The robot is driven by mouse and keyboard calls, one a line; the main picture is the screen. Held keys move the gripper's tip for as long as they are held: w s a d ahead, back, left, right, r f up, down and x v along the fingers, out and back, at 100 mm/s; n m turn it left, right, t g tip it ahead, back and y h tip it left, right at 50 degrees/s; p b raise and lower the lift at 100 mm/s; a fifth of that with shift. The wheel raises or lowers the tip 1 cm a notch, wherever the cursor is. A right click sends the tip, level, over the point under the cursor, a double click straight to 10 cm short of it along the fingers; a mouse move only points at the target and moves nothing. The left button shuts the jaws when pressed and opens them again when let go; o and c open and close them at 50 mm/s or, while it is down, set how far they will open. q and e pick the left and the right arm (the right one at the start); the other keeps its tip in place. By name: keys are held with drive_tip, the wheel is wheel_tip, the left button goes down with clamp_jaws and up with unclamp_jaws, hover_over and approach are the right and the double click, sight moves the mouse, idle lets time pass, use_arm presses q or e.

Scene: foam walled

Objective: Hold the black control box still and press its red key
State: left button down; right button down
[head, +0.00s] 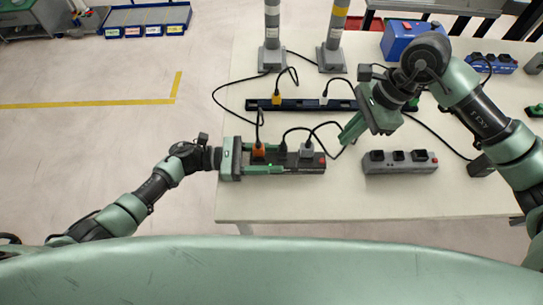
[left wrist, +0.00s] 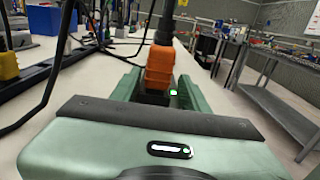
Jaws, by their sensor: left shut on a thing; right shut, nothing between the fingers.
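The black control box (head: 312,168) lies on the table's near left part, with an orange plug (head: 259,151) and a grey plug (head: 306,151) in it. Its red key (head: 322,160) is at the right end and uncovered. My left gripper (head: 280,159) is shut on the box's left part, one finger along each long side. In the left wrist view the orange plug (left wrist: 160,66) stands between the fingers; the box is mostly hidden. My right gripper (head: 346,134) is shut and empty, above and to the right of the red key, apart from it.
A grey box (head: 400,167) with a red key stands to the right on the white table (head: 350,203). Behind are a long dark strip (head: 303,104), two grey posts (head: 272,55) and a blue box (head: 398,42). Black cables loop between them. The table's front strip is clear.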

drive_tip(key=shift+a, duration=0.1)
idle(0.3)
drive_tip(key=s+a+r+m+y, duration=0.2)
drive_tip(key=s+a+r+y, duration=0.2)
drive_tip(key=a+r+y, duration=0.75)
drive_tip(key=w+r+m+t+y, duration=0.2)
drive_tip(key=w+r+m+t, duration=0.25)
drive_tip(key=r+m, duration=0.3)
drive_tip(key=w+r+m+t+y, duration=0.2)
drive_tip(key=w+r+m+t, duration=0.1)
drive_tip(key=r+m+t, duration=0.4)
drive_tip(key=w+d+f+m+t+h, duration=0.25)
drive_tip(key=f+m+h, duration=0.2)
drive_tip(key=m, duration=0.35)
drive_tip(key=w+d+f+m+t+h, duration=0.25)
drive_tip(key=d+m+h, duration=0.2)
drive_tip(key=m, duration=0.45)
drive_tip(key=s+f+m+g+h, duration=0.2)
drive_tip(key=s+f+g, duration=0.2)
drive_tip(key=f, duration=0.4)
drive_tip(key=s+d+f+m+g+h, duration=0.1)
drive_tip(key=s+f+m+g+h, duration=0.1)
drive_tip(key=s+f+g, duration=0.3)
wheel_tip(320, 180, down, 4)
drive_tip(key=shift+s+d+f+m, duration=0.1)
drive_tip(key=shift+s+d+m, duration=0.1)
drive_tip(key=shift+s+m, duration=0.4)
